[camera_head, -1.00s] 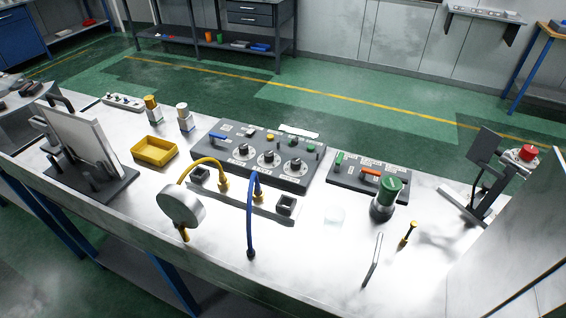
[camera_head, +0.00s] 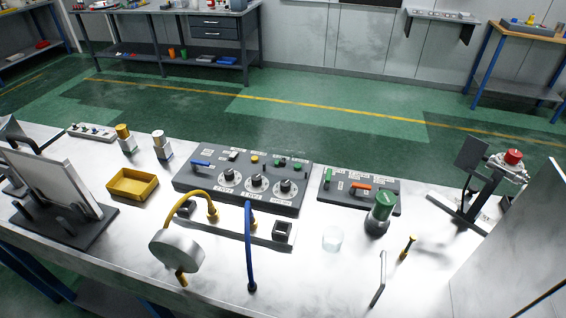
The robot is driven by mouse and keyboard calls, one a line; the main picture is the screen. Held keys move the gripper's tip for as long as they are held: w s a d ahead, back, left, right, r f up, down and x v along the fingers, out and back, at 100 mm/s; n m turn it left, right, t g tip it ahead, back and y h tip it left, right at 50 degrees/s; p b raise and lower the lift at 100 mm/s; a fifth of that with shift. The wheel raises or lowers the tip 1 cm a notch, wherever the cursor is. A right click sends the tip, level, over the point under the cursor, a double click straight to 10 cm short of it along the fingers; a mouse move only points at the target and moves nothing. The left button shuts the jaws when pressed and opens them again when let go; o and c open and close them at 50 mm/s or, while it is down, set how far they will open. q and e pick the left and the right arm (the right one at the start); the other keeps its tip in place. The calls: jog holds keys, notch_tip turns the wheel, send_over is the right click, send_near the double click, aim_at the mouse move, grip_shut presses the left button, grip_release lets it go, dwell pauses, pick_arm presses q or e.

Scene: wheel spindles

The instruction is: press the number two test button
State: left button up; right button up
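A dark control box (camera_head: 200,188) stands on the metal bench near the middle. On it are three round dials, at left (camera_head: 230,177), middle (camera_head: 258,183) and right (camera_head: 285,188), with small white labels by them. Behind the dials are a blue handle (camera_head: 201,164), a white piece (camera_head: 232,156), a yellow button (camera_head: 254,159) and small green parts (camera_head: 297,167). The labels are too small to read, so I cannot tell which part is the number two test button. Neither of my grippers is in view.
A smaller dark panel (camera_head: 343,201) with green and orange handles lies to the right. In front stand a green-topped cylinder (camera_head: 380,212), a round gauge (camera_head: 175,250) and a blue hose (camera_head: 249,255). A yellow tray (camera_head: 132,184) is at left. A red-topped device (camera_head: 512,158) is at right.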

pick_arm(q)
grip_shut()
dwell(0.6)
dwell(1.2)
